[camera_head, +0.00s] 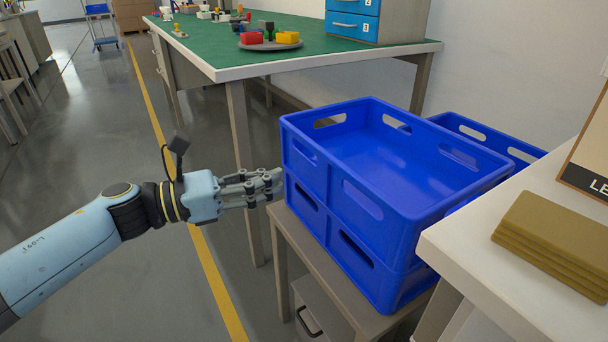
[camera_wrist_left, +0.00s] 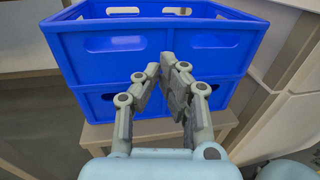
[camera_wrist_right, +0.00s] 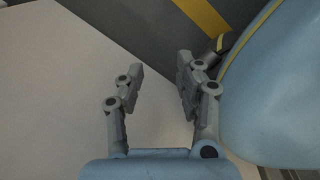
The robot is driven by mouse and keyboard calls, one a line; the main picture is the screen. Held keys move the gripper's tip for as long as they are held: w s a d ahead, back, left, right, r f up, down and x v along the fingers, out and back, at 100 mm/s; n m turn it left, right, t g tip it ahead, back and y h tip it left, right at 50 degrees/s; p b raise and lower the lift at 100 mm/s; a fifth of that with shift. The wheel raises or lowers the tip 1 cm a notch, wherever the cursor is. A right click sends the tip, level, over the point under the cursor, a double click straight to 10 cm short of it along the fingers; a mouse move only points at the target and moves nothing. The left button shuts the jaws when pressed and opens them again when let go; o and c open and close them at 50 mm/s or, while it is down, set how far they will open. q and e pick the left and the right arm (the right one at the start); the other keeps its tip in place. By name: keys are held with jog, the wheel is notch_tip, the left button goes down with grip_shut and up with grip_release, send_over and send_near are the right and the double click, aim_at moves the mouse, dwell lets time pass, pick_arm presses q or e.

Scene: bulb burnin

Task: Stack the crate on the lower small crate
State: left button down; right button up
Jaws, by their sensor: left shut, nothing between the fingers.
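A blue crate (camera_head: 400,238) sits on top of a lower blue crate (camera_head: 385,290), their sides about flush, in the head view. The left wrist view shows the upper crate (camera_wrist_left: 225,66) and the lower crate (camera_wrist_left: 84,103) from their side. My left gripper (camera_head: 277,180) is shut and empty at the stack's left side, near the seam between the crates. I cannot tell whether it touches them. My right gripper (camera_wrist_right: 160,70) is open and empty above a pale surface in the right wrist view. It is not visible in the head view.
The stack stands on a low wooden stand (camera_head: 300,238). Another blue crate (camera_head: 470,126) is behind it at the right. A white worktop (camera_head: 480,245) with brown slabs (camera_head: 555,240) is at the right. A green-topped table (camera_head: 280,52) stands behind. Open floor lies left.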

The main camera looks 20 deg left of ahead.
aim_at(320, 170)
pick_arm(q)
jog(key=x, duration=0.6)
jog(key=shift+w+d, duration=0.2)
